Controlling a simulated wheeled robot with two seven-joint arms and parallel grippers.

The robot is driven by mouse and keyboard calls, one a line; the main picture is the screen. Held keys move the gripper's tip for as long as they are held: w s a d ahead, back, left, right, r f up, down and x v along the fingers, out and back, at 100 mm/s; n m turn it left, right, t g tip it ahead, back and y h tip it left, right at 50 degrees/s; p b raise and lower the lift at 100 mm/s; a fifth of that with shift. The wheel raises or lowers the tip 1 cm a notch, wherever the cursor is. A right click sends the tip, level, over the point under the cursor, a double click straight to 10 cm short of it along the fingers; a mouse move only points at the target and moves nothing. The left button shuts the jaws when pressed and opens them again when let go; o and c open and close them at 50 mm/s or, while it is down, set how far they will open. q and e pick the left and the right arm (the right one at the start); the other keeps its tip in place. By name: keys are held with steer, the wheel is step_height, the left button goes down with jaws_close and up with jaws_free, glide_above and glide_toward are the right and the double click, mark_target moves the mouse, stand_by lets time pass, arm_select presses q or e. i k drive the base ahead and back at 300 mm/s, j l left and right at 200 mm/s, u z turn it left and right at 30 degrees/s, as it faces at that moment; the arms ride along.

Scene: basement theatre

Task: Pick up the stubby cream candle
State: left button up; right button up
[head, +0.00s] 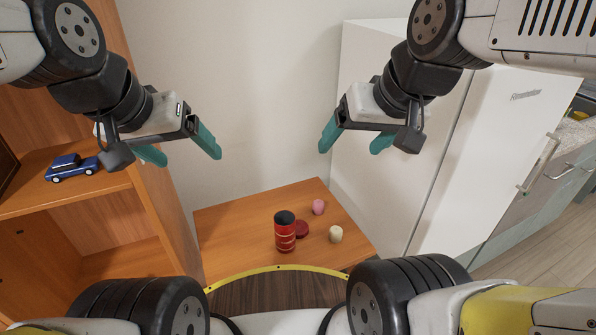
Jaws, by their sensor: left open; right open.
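The stubby cream candle (336,234) stands upright on a low wooden table (235,218), toward its right front part. My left gripper (184,155) is open and empty, up in the air left of the table. My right gripper (350,146) is open and empty, held in the air well above the table, in front of the white fridge. Neither gripper touches the candle.
A red and black canister (285,232), a dark red round thing (301,229) and a pink candle-like thing (318,207) stand near the candle. A wooden shelf (150,185) with a blue toy car (72,167) is at left. A white fridge (400,130) stands at right. The table's left part is clear.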

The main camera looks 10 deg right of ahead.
mark_target(335, 233)
steer(key=j+z, duration=0.2)
steer(key=z, duration=0.25)
steer(key=j+z, duration=0.15)
steer(key=z, duration=0.3)
steer(key=k+l, duration=0.05)
